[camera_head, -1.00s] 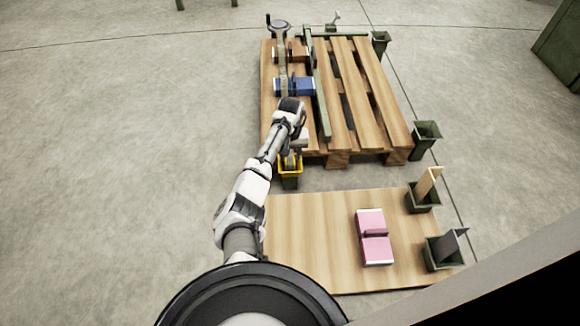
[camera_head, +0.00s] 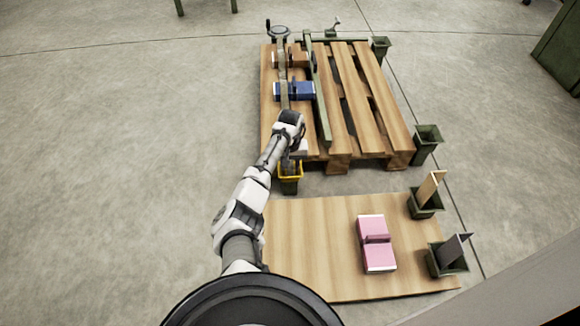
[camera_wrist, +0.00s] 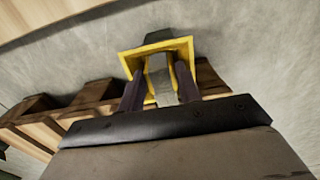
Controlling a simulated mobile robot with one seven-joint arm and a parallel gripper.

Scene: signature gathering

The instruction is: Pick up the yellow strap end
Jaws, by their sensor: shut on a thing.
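The strap end looks grey here rather than yellow. The strap (camera_head: 284,99) runs along the pallet's left side over a blue bundle (camera_head: 305,91). My wrist hides the fingertips in the head view.
The wooden pallet (camera_head: 372,98) carries a brown bundle (camera_head: 298,59) and a long green bar (camera_head: 318,95). A board (camera_head: 310,225) nearer me holds a pink bundle (camera_head: 374,228). Green bins (camera_head: 427,142) stand along the right. Open floor (camera_head: 130,150) lies to the left.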

